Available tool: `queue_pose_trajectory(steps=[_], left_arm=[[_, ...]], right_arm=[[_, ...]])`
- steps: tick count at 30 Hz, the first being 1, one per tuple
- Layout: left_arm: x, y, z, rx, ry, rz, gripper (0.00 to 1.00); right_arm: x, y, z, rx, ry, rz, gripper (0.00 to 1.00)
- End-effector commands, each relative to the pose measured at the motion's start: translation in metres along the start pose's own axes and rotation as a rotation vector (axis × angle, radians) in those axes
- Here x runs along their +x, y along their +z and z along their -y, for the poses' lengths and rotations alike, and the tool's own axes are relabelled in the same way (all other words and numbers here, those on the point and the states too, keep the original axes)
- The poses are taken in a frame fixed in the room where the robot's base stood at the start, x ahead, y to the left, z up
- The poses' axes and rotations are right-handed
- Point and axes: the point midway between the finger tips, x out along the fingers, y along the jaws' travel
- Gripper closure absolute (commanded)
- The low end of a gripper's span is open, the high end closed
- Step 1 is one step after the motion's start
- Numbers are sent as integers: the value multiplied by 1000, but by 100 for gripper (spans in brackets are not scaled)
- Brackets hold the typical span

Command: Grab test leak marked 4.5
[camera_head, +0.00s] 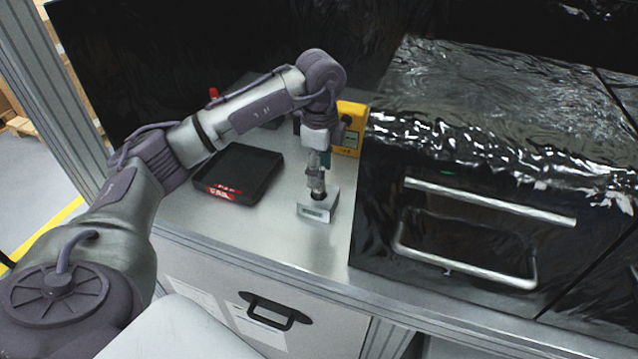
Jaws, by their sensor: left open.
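A small light-grey block with a dark label plate (316,212) stands on the metal worktop, with a dark round opening or fitting on top. It may be the test leak, but the marking is too small to read. My left arm reaches in from the left and bends down over the block. My left gripper (316,182) points down right above it, with open jaws close around or just over the top fitting. Whether the fingers touch it, I cannot tell. My right gripper is not in view.
A black tray with red marking (238,175) lies left of the block. A yellow device (350,128) stands behind the gripper. A large glossy black cabinet with metal handles (480,235) closes off the right side. The worktop (215,228) in front is clear.

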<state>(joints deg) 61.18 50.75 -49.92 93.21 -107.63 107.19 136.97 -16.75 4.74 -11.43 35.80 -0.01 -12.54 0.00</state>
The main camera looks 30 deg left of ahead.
Motion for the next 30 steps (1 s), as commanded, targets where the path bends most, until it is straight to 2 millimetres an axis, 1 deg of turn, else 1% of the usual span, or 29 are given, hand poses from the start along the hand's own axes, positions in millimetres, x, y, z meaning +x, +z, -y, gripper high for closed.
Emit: queue_pose_trajectory(steps=[1, 3, 6, 9, 14, 17, 24, 25, 30], left_arm=[[3, 2, -2, 0, 5, 2, 43], [15, 1, -2, 1, 4, 0, 43], [25, 1, -1, 0, 2, 0, 43], [29, 1, -1, 0, 1, 0, 43], [30, 1, -1, 0, 0, 0, 43], [29, 1, -1, 0, 0, 0, 58], [29, 1, -1, 0, 0, 0, 98], [29, 1, -1, 0, 0, 0, 100], [29, 1, -1, 0, -1, -1, 100]], right_arm=[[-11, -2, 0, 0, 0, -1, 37], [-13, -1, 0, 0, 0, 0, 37], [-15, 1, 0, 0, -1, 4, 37], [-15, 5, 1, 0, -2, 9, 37], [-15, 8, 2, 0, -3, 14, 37], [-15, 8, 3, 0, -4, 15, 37], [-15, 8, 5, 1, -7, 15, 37], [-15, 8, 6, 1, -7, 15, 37], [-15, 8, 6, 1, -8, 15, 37]])
